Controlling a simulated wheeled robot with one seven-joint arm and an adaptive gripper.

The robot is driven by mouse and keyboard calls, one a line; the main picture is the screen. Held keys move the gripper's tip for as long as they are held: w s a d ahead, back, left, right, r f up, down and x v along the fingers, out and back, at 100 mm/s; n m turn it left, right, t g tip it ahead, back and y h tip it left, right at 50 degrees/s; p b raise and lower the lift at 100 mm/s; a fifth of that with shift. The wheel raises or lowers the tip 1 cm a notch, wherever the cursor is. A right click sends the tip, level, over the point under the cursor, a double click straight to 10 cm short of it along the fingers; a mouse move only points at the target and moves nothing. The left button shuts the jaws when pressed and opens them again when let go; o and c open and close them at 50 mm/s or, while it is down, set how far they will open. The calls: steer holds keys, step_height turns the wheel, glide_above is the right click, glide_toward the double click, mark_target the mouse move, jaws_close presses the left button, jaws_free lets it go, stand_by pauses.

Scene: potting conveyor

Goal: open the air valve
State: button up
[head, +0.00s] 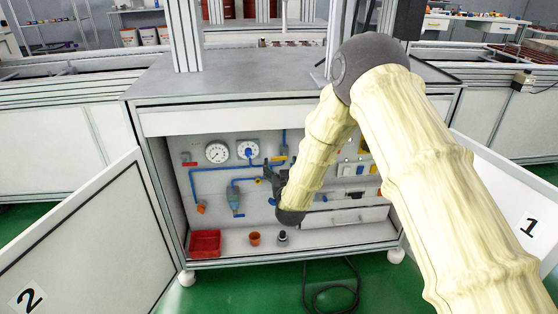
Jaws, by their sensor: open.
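The open cabinet (170,148) holds a panel with air fittings: blue tubing (193,185), two round gauges, a blue-grey filter-like unit (234,199) and small orange and red parts. Which of these is the air valve, I cannot tell for sure; a small red-topped fitting (188,160) sits at the upper left of the panel, and an orange piece (201,208) ends the left tube. My gripper (270,180) is dark, open and seemingly empty, in front of the panel's middle, right of the filter unit. My arm hides part of the panel's right side.
The cabinet doors marked 2 (75,245) and 1 (520,205) stand open at left and right. A red bin (205,243), an orange cup (255,239) and a small dark-and-silver item (282,238) stand on the cabinet floor. A black cable (335,290) lies on the green floor.

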mark_target(279, 157)
steer(key=shift+w+a+b, duration=0.15)
steer(key=shift+w+b, duration=0.15)
steer(key=shift+w, duration=1.15)
steer(key=shift+w+a+b, duration=0.15)
steer(key=shift+w+b, duration=0.15)
steer(key=shift+w, duration=1.1)
steer(key=shift+c, duration=0.4)
steer(key=c, duration=0.9)
